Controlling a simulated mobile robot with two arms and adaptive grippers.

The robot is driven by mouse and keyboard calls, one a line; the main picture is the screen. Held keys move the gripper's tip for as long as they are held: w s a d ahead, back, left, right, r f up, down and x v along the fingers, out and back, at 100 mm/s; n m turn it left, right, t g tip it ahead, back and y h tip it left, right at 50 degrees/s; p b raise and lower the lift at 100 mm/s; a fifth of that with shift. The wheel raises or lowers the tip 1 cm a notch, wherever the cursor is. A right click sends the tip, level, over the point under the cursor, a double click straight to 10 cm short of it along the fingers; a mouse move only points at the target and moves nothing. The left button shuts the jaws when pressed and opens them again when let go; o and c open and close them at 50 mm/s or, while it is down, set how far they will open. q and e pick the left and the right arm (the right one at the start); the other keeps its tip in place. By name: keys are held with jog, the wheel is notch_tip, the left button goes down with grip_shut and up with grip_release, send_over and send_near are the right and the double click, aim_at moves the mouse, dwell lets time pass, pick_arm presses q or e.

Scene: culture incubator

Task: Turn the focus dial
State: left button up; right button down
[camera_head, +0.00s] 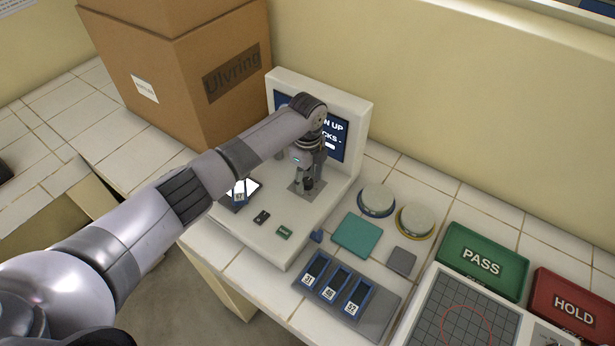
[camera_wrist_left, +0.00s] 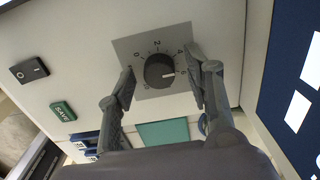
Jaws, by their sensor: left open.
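The focus dial (camera_wrist_left: 159,71) is a round black knob on a grey square plate with a numbered scale, seen in the left wrist view. A white mark on the knob points near the 6. My left gripper (camera_wrist_left: 160,88) is open, with one finger on each side of the dial and gaps showing between fingers and knob. In the head view my left gripper (camera_head: 306,180) reaches down over the dial's plate (camera_head: 297,187) on the white machine (camera_head: 250,222), partly hiding the dial and the screen (camera_head: 338,140). My right gripper is not in view.
A black switch (camera_head: 262,217) and green SAVE button (camera_head: 284,232) sit on the machine's base. A slide rack (camera_head: 382,309), teal pad (camera_head: 356,235), two round lidded dishes (camera_head: 376,199), green PASS tray (camera_head: 482,262) and red HOLD tray (camera_head: 572,306) lie right. A cardboard box (camera_head: 180,75) stands behind left.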

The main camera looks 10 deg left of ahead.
aim_at(307, 181)
pick_arm(q)
notch_tip(307, 181, up, 12)
dwell(0.6)
dwell(0.5)
